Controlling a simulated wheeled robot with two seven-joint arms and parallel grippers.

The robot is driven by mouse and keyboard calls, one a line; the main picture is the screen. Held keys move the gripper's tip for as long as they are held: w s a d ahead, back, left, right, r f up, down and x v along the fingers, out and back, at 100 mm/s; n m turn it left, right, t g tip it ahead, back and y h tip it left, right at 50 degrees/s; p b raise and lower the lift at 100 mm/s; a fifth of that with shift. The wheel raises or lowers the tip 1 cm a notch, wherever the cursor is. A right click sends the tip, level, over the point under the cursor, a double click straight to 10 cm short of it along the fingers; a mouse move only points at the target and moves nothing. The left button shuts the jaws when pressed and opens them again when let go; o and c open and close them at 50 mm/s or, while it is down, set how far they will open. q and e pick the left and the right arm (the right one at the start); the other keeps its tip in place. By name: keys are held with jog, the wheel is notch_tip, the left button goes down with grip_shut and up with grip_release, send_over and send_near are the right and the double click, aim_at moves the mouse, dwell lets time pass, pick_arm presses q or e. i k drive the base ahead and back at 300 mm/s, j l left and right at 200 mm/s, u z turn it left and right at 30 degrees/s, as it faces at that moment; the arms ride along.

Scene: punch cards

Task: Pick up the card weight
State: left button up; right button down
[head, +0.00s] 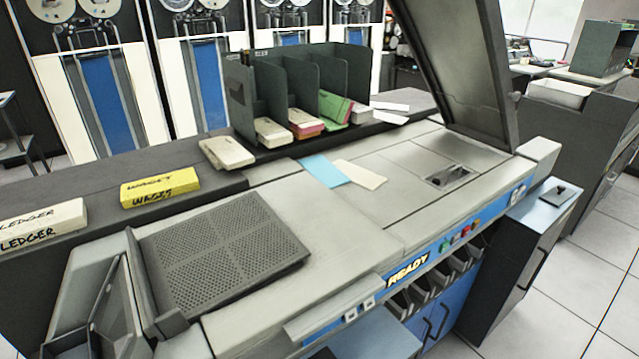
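A small dark piece with a raised knob (562,190), which looks like the card weight, sits on the pale blue top of a dark side cabinet (521,232) at the right. It is small in the picture, so I cannot be sure of its identity. A dark recess (449,176) in the machine's top also holds a dark part that I cannot make out. Neither of my grippers shows in the head view.
The grey card machine (340,230) fills the middle, its lid (455,70) raised. A dark card rack (290,85) stands behind it. Yellow WAGES (160,188) and white LEDGER (40,226) decks lie left. Loose cards (325,171) lie on top. Tiled floor is clear at right.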

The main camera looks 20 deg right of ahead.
aim_at(559, 194)
jog(key=z, duration=1.9)
